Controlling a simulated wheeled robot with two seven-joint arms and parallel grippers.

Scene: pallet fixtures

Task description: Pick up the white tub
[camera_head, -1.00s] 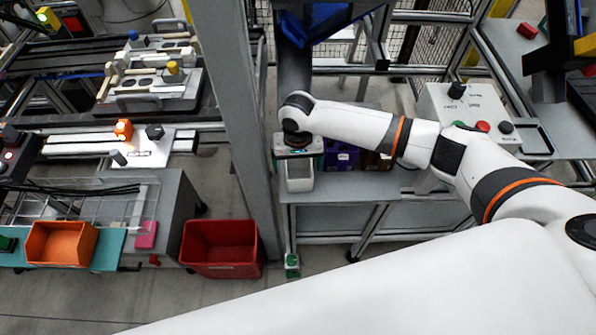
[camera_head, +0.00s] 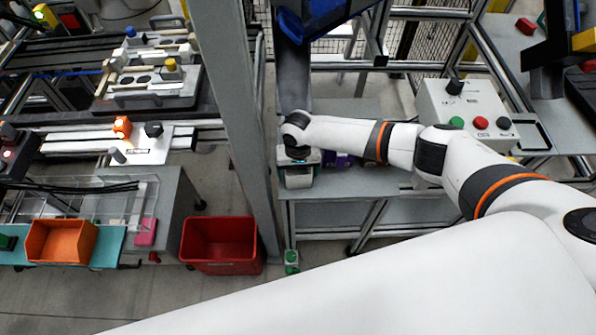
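The white tub (camera_head: 299,181) stands near the left front edge of a grey shelf table in the middle of the head view. My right gripper (camera_head: 298,161), on the arm coming in from the right, points down right over the tub. The gripper and wrist hide the tub's top. Its fingers are too small and covered to tell whether they are apart or closed on the tub. My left gripper is not in view.
A purple bin (camera_head: 338,160) sits beside the tub, partly hidden by my arm. A grey post (camera_head: 240,120) rises just left of the table (camera_head: 340,187). A red crate (camera_head: 219,264) lies on the floor below left. A control box (camera_head: 468,110) with buttons stands to the right.

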